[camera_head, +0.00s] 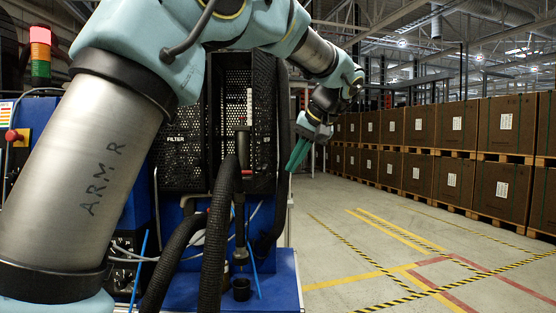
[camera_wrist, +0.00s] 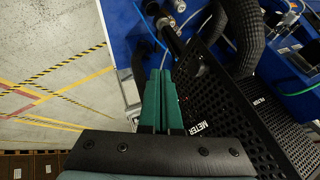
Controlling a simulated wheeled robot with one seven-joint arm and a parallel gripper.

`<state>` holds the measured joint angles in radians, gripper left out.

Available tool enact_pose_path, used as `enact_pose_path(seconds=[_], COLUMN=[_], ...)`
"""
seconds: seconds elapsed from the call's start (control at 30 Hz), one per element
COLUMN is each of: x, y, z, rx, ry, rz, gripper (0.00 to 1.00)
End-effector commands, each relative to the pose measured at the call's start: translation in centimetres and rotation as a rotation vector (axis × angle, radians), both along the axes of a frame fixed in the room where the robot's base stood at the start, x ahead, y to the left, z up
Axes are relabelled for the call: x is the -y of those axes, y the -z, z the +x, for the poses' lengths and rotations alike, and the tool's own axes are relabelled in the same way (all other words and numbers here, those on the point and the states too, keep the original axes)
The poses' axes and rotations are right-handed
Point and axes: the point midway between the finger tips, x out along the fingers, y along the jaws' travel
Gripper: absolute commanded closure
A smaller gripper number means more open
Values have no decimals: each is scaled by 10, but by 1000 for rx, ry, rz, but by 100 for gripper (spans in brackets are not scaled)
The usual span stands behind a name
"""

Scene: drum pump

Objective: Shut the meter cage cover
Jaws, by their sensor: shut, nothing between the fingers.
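The black perforated meter cage (camera_head: 262,110) stands on the blue pump unit in the head view, with a pale gauge strip and a red-marked part at its left. In the wrist view a perforated panel lettered METER (camera_wrist: 215,115), which I take for the cover, lies right of my fingers at an angle to the FILTER panel. It looks ajar, but I cannot tell how far. My gripper (camera_head: 298,158) has green fingers, shut and empty, just right of the cage. In the wrist view my fingertips (camera_wrist: 161,73) are beside the panel's left edge; contact cannot be told.
The FILTER panel (camera_head: 180,145) is left of the cage, partly behind my arm. Thick black hoses (camera_head: 215,230) hang in front. A blue base (camera_head: 275,280) carries a small black cup. Open floor (camera_head: 350,220) lies right, before stacked brown crates (camera_head: 505,125).

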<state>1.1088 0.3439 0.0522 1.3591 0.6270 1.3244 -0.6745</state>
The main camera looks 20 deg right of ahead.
Motion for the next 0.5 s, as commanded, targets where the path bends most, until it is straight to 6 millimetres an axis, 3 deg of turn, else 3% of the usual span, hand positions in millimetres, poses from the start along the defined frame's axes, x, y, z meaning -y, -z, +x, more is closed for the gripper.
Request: enact_pose_path(seconds=[0.2, 0.5], x=[-25, -33], y=[-1, 1], z=[18, 24], rx=[1, 2], ry=[0, 2], rz=[1, 0], gripper=[100, 100])
